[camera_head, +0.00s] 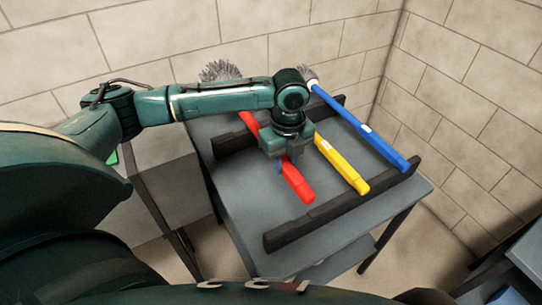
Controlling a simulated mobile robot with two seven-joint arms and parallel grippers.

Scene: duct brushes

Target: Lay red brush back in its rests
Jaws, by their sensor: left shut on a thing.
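The red brush (297,185) runs from back left to front right, passing under my left gripper (284,158). The gripper is shut on the red handle, though its fingertips are mostly hidden by its own body. Grey bristles (220,71) behind my arm appear to be its head. The rests are a front black bar (290,235) and a back black bar (232,143) on a grey table (240,205). The handle's near end shows just behind the front bar; I cannot tell whether it touches or hangs above. My right gripper is not in view.
A yellow brush (340,165) and a blue brush (365,132) lie across the bars to the right of the red one. Block walls (460,100) stand behind and right. A grey surface (160,185) stands left of the table.

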